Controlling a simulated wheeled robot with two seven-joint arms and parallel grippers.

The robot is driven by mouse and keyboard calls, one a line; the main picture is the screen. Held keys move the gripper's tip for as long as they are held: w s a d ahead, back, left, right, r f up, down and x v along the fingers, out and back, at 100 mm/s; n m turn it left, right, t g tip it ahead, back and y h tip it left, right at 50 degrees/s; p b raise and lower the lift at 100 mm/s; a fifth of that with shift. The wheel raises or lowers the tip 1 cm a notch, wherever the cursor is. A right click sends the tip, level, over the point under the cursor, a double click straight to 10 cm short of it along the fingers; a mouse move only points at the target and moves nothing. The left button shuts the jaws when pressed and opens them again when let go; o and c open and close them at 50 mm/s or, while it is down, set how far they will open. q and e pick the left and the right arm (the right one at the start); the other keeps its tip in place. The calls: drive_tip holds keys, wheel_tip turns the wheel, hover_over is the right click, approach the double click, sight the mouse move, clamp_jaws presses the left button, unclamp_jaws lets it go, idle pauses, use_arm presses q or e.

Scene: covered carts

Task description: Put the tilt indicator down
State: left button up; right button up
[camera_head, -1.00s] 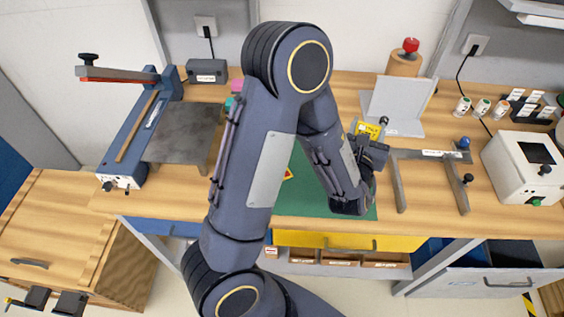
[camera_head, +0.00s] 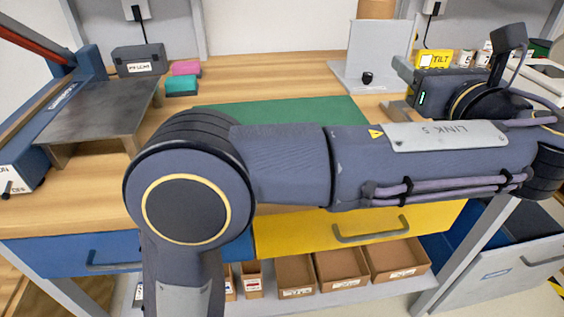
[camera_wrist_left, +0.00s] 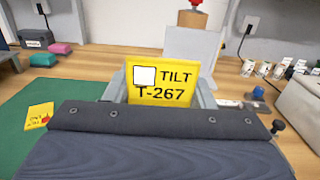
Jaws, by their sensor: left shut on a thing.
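The tilt indicator, a yellow block marked "TILT T-267" with a white square, is held in my left gripper. It shows in the wrist view (camera_wrist_left: 160,84) between the two grey fingers of the left gripper (camera_wrist_left: 160,92), and at the right of the head view (camera_head: 434,59). The gripper is shut on it. The indicator's lower part is hidden behind the gripper body in the wrist view, so I cannot tell whether it touches the bench. My right gripper is not in view.
A green mat (camera_head: 290,112) lies on the wooden bench, partly behind my arm. A grey angle plate (camera_head: 380,55) with a black knob stands behind the gripper. Jars (camera_wrist_left: 283,68) and a white box (camera_wrist_left: 306,105) stand at right. A yellow card (camera_wrist_left: 38,117) lies on the mat.

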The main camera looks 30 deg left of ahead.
use_arm(q)
drive_tip(key=a+f+b, duration=0.2)
drive_tip(key=a, duration=0.2)
drive_tip(key=w+a+f+b, duration=0.1)
drive_tip(key=a+f+b, duration=0.2)
drive_tip(key=w+a+f+b, duration=0.1)
drive_tip(key=a+f+b, duration=0.1)
drive_tip(key=a+f, duration=0.1)
drive_tip(key=shift+a+f+b, duration=0.15)
drive_tip(key=shift+a+b, duration=0.15)
drive_tip(key=shift+a, duration=0.55)
drive_tip(key=f+b, duration=0.1)
drive_tip(key=a+f+b, duration=0.1)
drive_tip(key=f, duration=0.2)
drive_tip(key=shift+w+a+f+b, duration=0.15)
drive_tip(key=shift+a+f+b, duration=0.1)
drive_tip(key=shift+f+b, duration=0.15)
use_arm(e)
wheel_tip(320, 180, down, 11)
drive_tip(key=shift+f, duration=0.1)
use_arm(q)
drive_tip(key=shift+f, duration=0.15)
drive_tip(key=o, duration=0.9)
drive_tip(key=shift+o, duration=0.2)
